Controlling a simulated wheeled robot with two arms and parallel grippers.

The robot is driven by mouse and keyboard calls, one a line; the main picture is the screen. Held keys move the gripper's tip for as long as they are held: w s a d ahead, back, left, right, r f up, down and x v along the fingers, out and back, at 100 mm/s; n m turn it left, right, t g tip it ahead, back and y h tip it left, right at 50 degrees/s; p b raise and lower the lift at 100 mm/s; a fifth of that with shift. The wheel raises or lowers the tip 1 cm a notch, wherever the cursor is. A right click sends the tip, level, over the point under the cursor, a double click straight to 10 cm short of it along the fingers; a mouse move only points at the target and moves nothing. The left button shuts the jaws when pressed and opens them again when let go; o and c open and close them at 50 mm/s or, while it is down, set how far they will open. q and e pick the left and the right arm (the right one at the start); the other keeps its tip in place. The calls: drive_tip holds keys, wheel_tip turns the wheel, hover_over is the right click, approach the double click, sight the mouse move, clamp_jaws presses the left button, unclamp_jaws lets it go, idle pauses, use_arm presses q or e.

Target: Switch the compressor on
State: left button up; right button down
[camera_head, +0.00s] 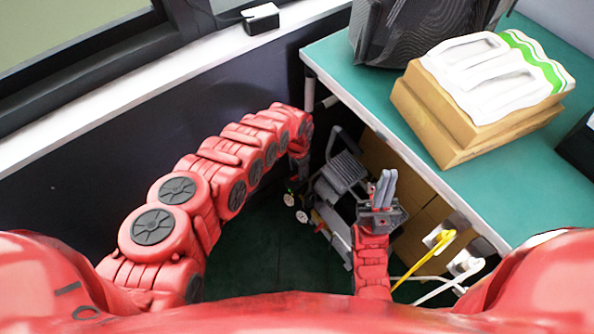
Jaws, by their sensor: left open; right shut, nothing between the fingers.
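The compressor (345,176), a grey and black machine, stands on the dark green floor beside the table. Small round white gauge-like parts (301,216) show at its left side. My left arm arches in from the left, and its gripper (296,186) points down at the compressor's left side. That gripper is small and partly hidden; it is open, but I cannot tell whether it touches the compressor. My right gripper (386,188) is shut and empty, fingers pointing up, in front of the compressor's right part. I cannot make out the switch.
A green-topped table (480,198) fills the right side, with cardboard boxes (440,120), a white-green bag (495,75) and a dark bin-like object (400,30). Yellow (425,258) and white cables run from sockets below its edge. A dark wall and window sill (170,75) bound the left.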

use_arm(q)
wheel_tip(320, 180, up, 14)
drive_tip(key=p, duration=0.2)
drive_tip(key=shift+r+p, duration=0.15)
drive_tip(key=shift+p, duration=0.2)
drive_tip(key=shift+s, duration=0.1)
